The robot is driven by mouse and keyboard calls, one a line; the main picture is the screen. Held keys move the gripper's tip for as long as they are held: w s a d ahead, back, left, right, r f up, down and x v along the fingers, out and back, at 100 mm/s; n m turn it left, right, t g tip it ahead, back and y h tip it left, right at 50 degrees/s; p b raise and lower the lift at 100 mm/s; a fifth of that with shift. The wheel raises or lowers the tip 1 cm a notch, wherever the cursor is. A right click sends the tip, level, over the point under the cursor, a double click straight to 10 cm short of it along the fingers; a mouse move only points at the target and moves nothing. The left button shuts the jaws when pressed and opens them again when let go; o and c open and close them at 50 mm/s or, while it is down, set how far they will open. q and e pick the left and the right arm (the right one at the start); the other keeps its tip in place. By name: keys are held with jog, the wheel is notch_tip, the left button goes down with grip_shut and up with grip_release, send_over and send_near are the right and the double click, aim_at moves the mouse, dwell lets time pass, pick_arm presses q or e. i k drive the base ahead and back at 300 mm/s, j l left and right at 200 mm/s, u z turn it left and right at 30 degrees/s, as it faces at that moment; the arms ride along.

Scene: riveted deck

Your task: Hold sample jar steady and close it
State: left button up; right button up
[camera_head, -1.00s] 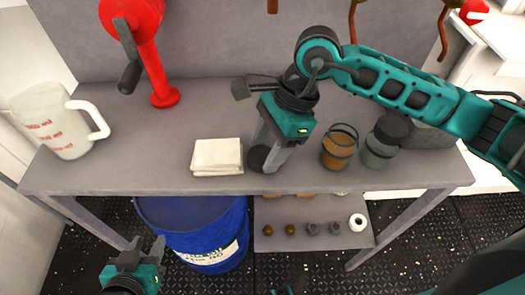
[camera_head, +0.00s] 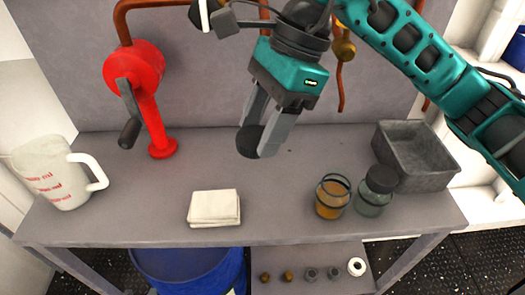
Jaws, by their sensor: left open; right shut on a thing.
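A glass jar (camera_head: 333,197) with orange-brown contents stands upright on the grey bench, right of centre. Its top looks open, with no lid on it. A second glass jar (camera_head: 371,200) with a black lid stands just right of it, very close. My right gripper (camera_head: 259,138) is shut on a round black lid (camera_head: 249,141) and holds it above the bench, left of and higher in the picture than the jars. The fingers hide part of the lid. My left gripper is not in view.
A folded white cloth (camera_head: 214,208) lies at the bench's front. A measuring jug (camera_head: 54,178) stands at the left, a red crank device (camera_head: 143,85) behind. A grey metal bin (camera_head: 416,158) is behind the jars. A blue drum (camera_head: 185,266) and low shelf (camera_head: 300,256) are below.

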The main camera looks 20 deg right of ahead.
aim_at(333, 195)
jog(key=k+l+u, duration=0.15)
jog(key=l, duration=0.35)
jog(key=k+l+u, duration=0.2)
jog(key=l, duration=0.3)
jog(key=k+l+u, duration=0.15)
jog(key=k+l, duration=0.2)
jog(key=l, duration=0.15)
jog(key=k+l+u, duration=0.15)
jog(key=l, duration=0.25)
jog(key=k, duration=0.1)
